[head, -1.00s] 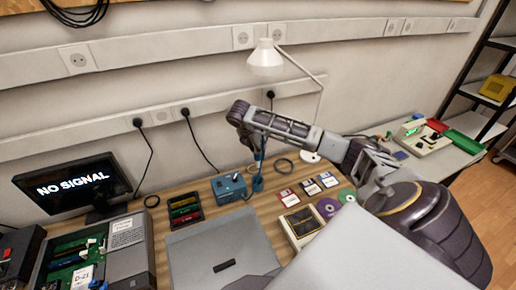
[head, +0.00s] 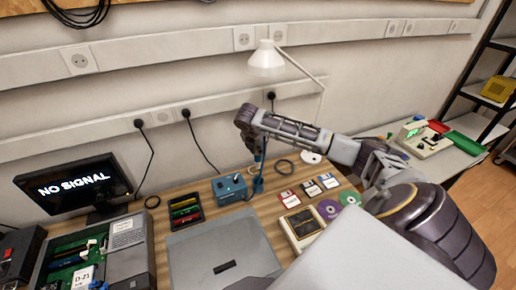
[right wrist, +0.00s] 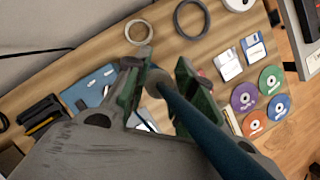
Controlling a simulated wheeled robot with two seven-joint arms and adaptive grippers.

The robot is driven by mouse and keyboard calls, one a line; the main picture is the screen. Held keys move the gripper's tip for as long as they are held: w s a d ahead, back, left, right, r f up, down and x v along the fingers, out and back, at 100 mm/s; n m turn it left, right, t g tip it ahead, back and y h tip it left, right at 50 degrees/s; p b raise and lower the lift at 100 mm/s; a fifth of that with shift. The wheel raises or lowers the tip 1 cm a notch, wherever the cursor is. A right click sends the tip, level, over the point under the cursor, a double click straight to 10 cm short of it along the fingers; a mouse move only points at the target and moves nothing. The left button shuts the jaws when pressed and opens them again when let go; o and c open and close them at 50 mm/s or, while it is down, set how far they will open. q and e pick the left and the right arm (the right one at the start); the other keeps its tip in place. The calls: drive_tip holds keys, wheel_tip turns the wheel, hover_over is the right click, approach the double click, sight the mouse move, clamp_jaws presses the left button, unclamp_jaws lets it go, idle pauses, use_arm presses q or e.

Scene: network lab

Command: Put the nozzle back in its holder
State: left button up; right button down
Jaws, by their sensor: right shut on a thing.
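The nozzle is a dark blue-teal rod-like tool (right wrist: 215,135) running diagonally across the right wrist view. It also shows in the head view as a narrow blue upright shape (head: 258,180), partly hidden by the gripper. My right gripper (right wrist: 160,88) is shut on it, with a greenish finger on each side. In the head view the right gripper (head: 257,158) points down over the desk, just right of a blue box with knobs (head: 229,187). The box is partly hidden in the right wrist view (right wrist: 88,88). I cannot make out the holder clearly. My left gripper is not in view.
Two rings (right wrist: 138,32) (right wrist: 192,18) lie behind the gripper. Floppy disks (head: 308,187), discs (head: 328,208) and a beige box (head: 300,228) lie right of it. A white lamp (head: 266,58) stands behind.

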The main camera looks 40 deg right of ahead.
sight(258, 161)
drive_tip(key=shift+f, duration=2.35)
drive_tip(key=shift+f+b, duration=0.3)
drive_tip(key=shift+f, duration=1.2)
drive_tip(key=shift+p, duration=0.3)
wheel_tip(258, 161, down, 6)
drive_tip(key=b, duration=0.1)
drive_tip(key=shift+b, duration=0.3)
idle(2.5)
idle(0.7)
